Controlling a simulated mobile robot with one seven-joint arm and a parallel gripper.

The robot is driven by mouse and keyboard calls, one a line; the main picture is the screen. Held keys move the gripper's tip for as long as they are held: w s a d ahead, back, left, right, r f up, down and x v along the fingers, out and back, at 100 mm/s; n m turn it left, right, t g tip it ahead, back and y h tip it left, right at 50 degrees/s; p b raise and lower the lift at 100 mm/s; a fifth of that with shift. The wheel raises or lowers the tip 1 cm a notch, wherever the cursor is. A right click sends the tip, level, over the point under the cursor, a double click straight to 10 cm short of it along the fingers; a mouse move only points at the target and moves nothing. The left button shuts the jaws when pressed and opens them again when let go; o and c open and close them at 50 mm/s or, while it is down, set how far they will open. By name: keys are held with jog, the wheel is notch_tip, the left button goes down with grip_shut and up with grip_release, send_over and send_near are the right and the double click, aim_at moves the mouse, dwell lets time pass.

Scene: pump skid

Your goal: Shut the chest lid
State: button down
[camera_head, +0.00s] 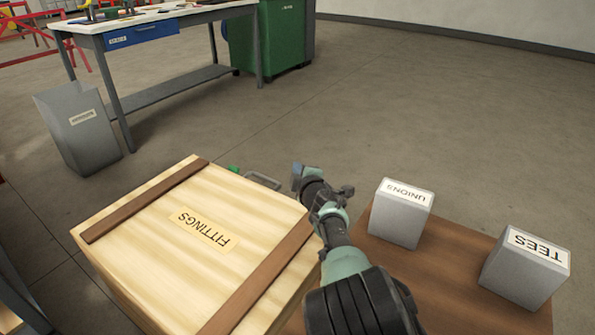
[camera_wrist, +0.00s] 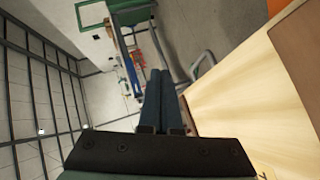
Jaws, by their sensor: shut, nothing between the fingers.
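The chest is a pale wooden box whose lid (camera_head: 150,235) has two dark brown battens and a FITTINGS label. The lid's top faces up toward the head camera. The seam between lid and box is hidden, so I cannot tell whether a gap remains. A grey metal handle (camera_head: 262,180) shows at the chest's far edge, and a grey bar like it is in the wrist view (camera_wrist: 203,62). My gripper (camera_head: 297,176) is just right of the handle, beyond the chest's far right corner. Its fingers (camera_wrist: 160,74) are together and empty; the pale lid (camera_wrist: 235,100) lies to their right.
A brown surface (camera_head: 385,245) right of the chest carries a UNIONS box (camera_head: 400,215) and a TEES box (camera_head: 525,268). A grey bin (camera_head: 78,130), a workbench (camera_head: 160,15) and a green cabinet (camera_head: 272,40) stand farther back.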

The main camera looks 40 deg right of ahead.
jog(key=shift+r, duration=0.1)
jog(key=p+v, duration=1.3)
jog(key=p, duration=0.9)
